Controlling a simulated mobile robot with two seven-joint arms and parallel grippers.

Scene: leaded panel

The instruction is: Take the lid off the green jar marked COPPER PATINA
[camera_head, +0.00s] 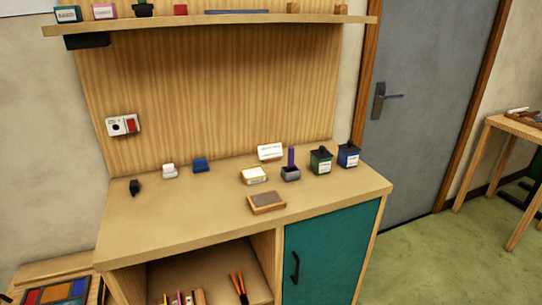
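A small green jar (320,166) stands upright on the right part of the wooden worktop. A dark lid (322,151) with a raised part sits on top of it. Its front has a white label, too small to read. A similar blue jar (348,159) with a dark top stands just to its right, close to the worktop's right end. Neither of my grippers is in view.
A grey holder (291,174) with a purple item stands left of the green jar. A shelf (230,20) hangs above. The worktop's front left (170,225) is clear.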

